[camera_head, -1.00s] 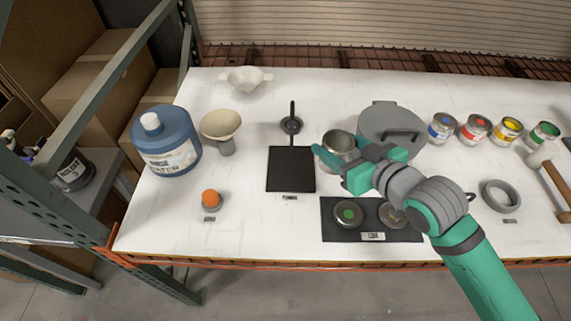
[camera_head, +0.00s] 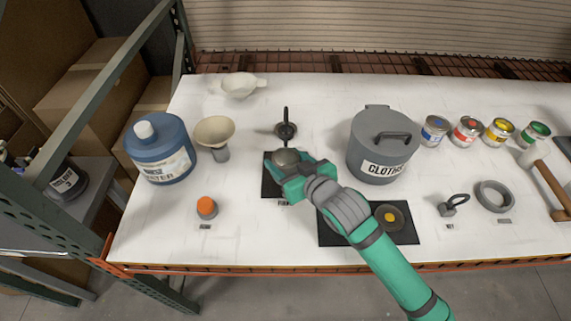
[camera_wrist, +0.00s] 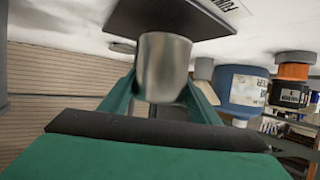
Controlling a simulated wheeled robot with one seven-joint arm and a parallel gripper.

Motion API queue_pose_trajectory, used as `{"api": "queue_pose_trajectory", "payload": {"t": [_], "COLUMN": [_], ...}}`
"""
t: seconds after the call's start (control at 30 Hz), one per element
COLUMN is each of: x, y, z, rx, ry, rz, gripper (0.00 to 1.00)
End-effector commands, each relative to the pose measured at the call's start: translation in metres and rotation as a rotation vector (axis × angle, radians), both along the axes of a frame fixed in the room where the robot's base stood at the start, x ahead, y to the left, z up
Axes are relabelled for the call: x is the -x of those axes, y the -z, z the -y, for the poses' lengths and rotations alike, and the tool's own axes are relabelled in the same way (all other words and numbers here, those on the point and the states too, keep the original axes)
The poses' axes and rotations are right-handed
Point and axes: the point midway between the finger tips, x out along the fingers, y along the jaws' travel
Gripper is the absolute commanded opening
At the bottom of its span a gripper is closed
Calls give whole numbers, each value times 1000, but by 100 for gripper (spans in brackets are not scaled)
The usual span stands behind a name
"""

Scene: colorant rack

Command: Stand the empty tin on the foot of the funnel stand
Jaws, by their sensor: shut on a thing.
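My gripper (camera_head: 284,176) is shut on the silver empty tin (camera_head: 286,157), which also shows between my fingers in the wrist view (camera_wrist: 163,66). The funnel stand's foot is a flat black square plate (camera_head: 269,186), partly hidden under my gripper in the head view. The wrist view is upside down and shows the plate (camera_wrist: 170,20) close to the tin's base. The tin looks roughly upright over the plate. I cannot tell whether it touches it. The stand's dark rod and ring (camera_head: 286,130) are behind the tin.
A beige funnel (camera_head: 215,131) and blue water jug (camera_head: 160,149) stand left, with an orange-topped item (camera_head: 206,207) in front. A grey cloths bin (camera_head: 383,150) is right of my gripper. A black mat (camera_head: 330,235) with lids lies under my arm. Paint tins (camera_head: 467,132) line the right.

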Motion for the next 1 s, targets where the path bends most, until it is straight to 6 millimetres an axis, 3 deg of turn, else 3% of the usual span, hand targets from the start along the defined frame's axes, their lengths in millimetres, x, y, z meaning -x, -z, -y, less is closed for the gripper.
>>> {"api": "queue_pose_trajectory", "payload": {"t": [0.13,0.5,0.53,0.6,1.0], "x": [0,0,0,0,3], "y": [17,21,20,20,16], "z": [1,1,1,1,3], "rx": [-2,0,0,0,1], "ry": [1,1,1,1,2], "rz": [-1,0,0,0,0], "gripper": [34,34,63,75,75]}}
